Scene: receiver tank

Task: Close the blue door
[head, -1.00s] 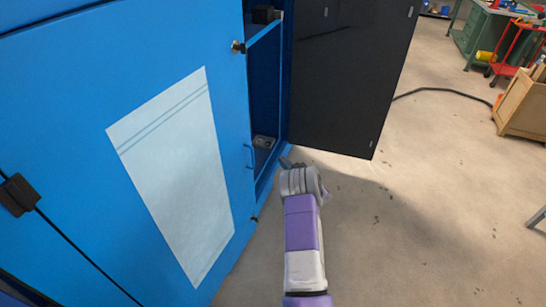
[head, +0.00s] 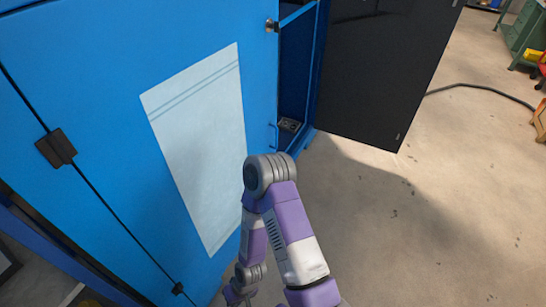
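The blue door (head: 95,95) fills the left of the head view, with a white sheet (head: 200,150) on its face. It stands ajar: a gap into the cabinet (head: 295,75) shows past its right edge. A small knob (head: 271,26) sits near that edge, and a thin blue handle shows lower down. One purple and white arm of mine rises from the bottom in front of the door's lower right part and bends back down. Its gripper cannot be seen. My other arm is not in view.
A dark panel (head: 380,70), seemingly a second door, stands open right of the cabinet gap. A dark hinge (head: 56,147) is at the left. A black cable (head: 480,90) lies on the floor. Bare concrete floor (head: 440,220) is free at the right.

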